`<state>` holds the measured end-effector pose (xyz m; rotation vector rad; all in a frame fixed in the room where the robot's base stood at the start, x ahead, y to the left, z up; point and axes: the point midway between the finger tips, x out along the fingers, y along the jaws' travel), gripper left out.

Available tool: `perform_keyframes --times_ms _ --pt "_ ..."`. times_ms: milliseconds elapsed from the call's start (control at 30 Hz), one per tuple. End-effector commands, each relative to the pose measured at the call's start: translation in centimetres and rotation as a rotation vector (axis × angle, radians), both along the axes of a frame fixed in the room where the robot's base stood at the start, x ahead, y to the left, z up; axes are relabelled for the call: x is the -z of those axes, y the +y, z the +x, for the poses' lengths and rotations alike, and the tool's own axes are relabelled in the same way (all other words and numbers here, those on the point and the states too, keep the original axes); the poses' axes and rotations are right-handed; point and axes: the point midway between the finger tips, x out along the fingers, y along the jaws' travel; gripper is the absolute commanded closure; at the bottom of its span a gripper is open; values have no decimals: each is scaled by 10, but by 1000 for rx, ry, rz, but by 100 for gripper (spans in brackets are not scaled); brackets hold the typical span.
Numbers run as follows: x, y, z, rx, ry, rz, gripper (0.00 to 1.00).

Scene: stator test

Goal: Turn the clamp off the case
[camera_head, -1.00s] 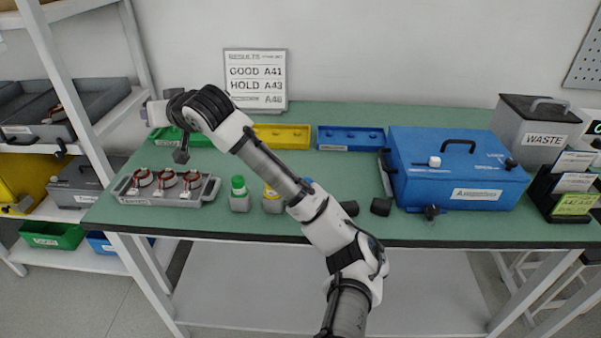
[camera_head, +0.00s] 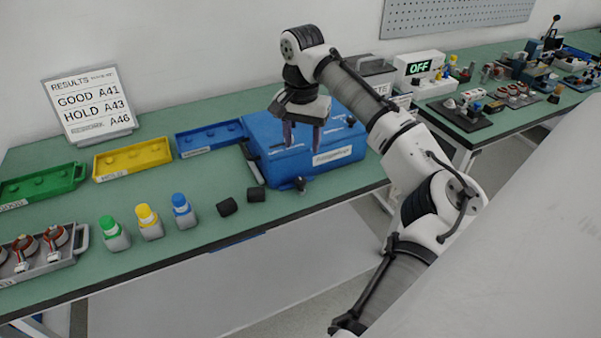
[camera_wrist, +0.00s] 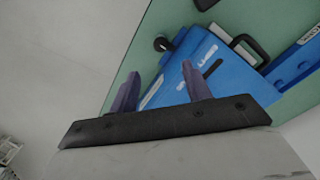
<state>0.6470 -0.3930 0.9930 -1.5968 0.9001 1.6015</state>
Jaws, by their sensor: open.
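The blue case (camera_head: 345,155) lies on the green bench, its lid partly hidden behind my gripper in the head view. It also shows in the wrist view (camera_wrist: 232,78), with a black handle. A small black knob-like part, which looks like the clamp (camera_head: 300,183), sits at the case's front edge. It shows in the wrist view (camera_wrist: 161,44) at the case's edge, beyond my fingertips. My gripper (camera_head: 302,140) is open and empty above the case, fingers pointing down. In the wrist view the two fingers (camera_wrist: 160,77) are apart, with nothing between them.
Two black blocks (camera_head: 227,206) and coloured-capped bottles (camera_head: 150,222) stand left of the case. Blue (camera_head: 208,139) and yellow (camera_head: 132,158) trays lie behind them. A waste box (camera_head: 378,74) stands behind my arm. A second bench (camera_head: 480,122) with equipment is to the right.

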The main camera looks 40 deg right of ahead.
Motion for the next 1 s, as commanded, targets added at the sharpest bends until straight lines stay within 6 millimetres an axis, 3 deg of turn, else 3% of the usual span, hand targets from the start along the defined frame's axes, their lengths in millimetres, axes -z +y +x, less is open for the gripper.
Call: perform_keyframes --times_ms 300,500,700,967,1000 --pt "66 1 0 -3 1 0 52" --pt "97 1 0 -3 -1 1 52" --pt "110 1 0 -3 -1 0 52" --pt "111 1 1 -3 -3 -1 52" --pt "111 1 1 -3 -3 -1 57"
